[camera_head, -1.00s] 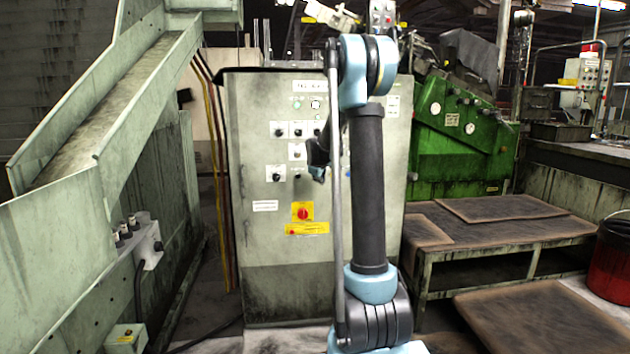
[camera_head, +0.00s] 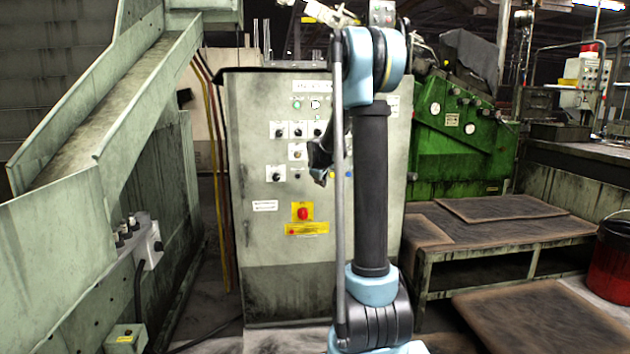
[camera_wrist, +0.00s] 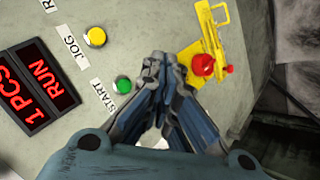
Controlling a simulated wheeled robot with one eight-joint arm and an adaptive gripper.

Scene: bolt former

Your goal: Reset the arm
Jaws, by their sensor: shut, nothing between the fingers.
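My arm stands upright in front of the grey control cabinet (camera_head: 262,170) in the head view. My gripper (camera_head: 320,160) shows small and dark at the left of my arm, partly hidden by it, in front of the cabinet face. In the wrist view my gripper (camera_wrist: 155,65) has its fingertips together with nothing between them. They overlap a panel (camera_wrist: 135,30) in that picture; I cannot tell whether they touch it. The panel has a green START button (camera_wrist: 123,84), a yellow JOG button (camera_wrist: 96,37), a red-lettered display (camera_wrist: 38,88) and a red knob (camera_wrist: 203,65) by a yellow bracket.
A pale green chute (camera_head: 60,235) stands at the left. At the right are a green machine (camera_head: 455,150), a low table (camera_head: 470,235) with brown mats and a red bucket (camera_head: 612,262). Open floor (camera_head: 205,310) shows between chute and cabinet.

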